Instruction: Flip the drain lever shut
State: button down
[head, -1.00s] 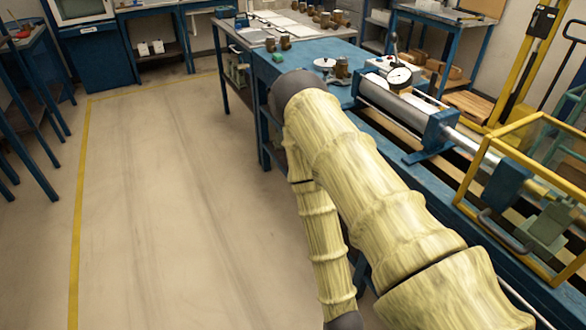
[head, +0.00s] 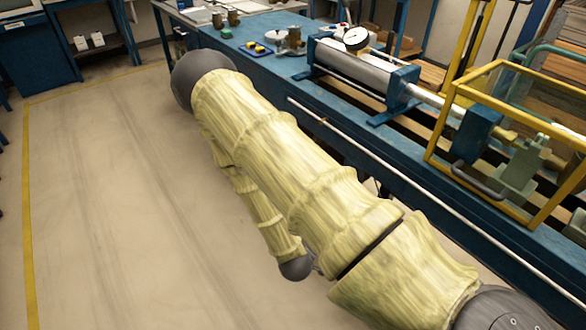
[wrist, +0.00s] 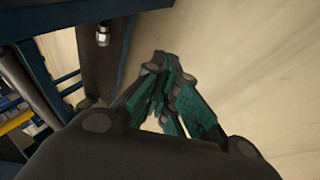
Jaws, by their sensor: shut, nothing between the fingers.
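I cannot make out the drain lever for certain in either view. In the wrist view a small pale metal fitting (wrist: 103,36) shows against a dark upright panel (wrist: 100,65); I cannot tell whether it belongs to the lever. My gripper (wrist: 165,66) has teal finger pads drawn together, shut and empty, over bare floor. It is apart from the fitting, which is to its upper left. In the head view my sleeved arm lies across the middle and hides part of the bench front; my gripper does not show there.
The blue bench (head: 390,160) runs diagonally on the right. It carries a steel cylinder (head: 350,70) with a round dial gauge (head: 356,38) and a yellow-framed guard (head: 440,130). Small blocks and brown fittings (head: 294,37) sit farther back. The floor (head: 110,200) at left is clear.

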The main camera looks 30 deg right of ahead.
jog(key=w+d+r+n+t+h+b, duration=0.1)
jog(key=w+d+t+h+b, duration=0.15)
jog(key=w, duration=0.65)
jog(key=w+d+r+n+t+h+b, duration=0.1)
jog(key=w+d+r+n+h+b, duration=0.15)
jog(key=w, duration=0.55)
jog(key=w+d+r+t+h+b, duration=0.1)
jog(key=w+r+h+b, duration=0.3)
jog(key=w+r, duration=0.5)
jog(key=w+t+b, duration=0.1)
jog(key=w, duration=0.2)
jog(key=shift+w+d+r+n+h, duration=0.15)
jog(key=shift+w+r+n+h, duration=0.15)
jog(key=shift+n, duration=0.05)
jog(key=w+d+b, duration=0.1)
jog(key=d, duration=0.8)
jog(key=shift+w+d, duration=0.15)
jog(key=shift+w, duration=0.2)
